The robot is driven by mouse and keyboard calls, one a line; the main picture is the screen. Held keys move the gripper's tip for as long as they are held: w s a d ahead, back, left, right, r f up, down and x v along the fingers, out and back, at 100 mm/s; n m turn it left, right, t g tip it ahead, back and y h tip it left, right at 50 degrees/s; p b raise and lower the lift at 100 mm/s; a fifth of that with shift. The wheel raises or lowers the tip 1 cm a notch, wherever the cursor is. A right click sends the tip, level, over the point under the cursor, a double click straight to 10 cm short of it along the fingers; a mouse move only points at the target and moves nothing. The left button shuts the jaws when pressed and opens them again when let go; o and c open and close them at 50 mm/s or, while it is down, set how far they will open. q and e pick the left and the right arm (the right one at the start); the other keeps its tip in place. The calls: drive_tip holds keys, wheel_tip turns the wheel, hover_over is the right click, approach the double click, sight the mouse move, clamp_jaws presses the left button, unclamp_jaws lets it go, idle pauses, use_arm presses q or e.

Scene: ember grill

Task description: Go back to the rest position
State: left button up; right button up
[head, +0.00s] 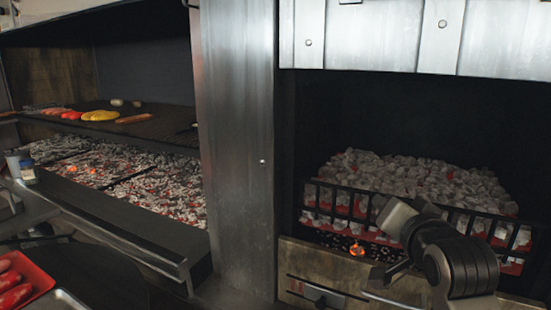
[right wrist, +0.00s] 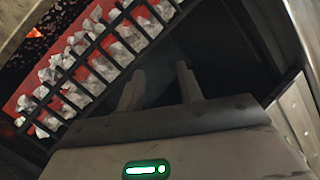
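My right gripper (right wrist: 160,80) shows in the right wrist view with its two fingers apart and nothing between them. Its fingers stand close to the black bars of the coal grate (right wrist: 88,72); I cannot tell whether they touch. In the head view my right arm is at the lower right, in front of the firebox, and its bulky wrist hides part of the grate (head: 340,202). My left gripper is not in view.
Grey-white coals (head: 420,178) are heaped behind the grate. A steel pillar (head: 235,140) separates the firebox from the left grill, where food such as a yellow pepper (head: 99,115) lies on a dark grate. A red tray (head: 38,280) is at lower left.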

drive_tip(key=s+a+f+n+g+y, duration=0.1)
drive_tip(key=s+a+f+n+g, duration=0.15)
drive_tip(key=f, duration=1.15)
drive_tip(key=s+a+f+n+g+y, duration=0.2)
drive_tip(key=s+f+n, duration=0.4)
drive_tip(key=s+f, duration=1.5)
drive_tip(key=shift+s+a+f+n+g, duration=0.2)
drive_tip(key=shift+a+f+n+g, duration=0.2)
drive_tip(key=shift+a, duration=0.3)
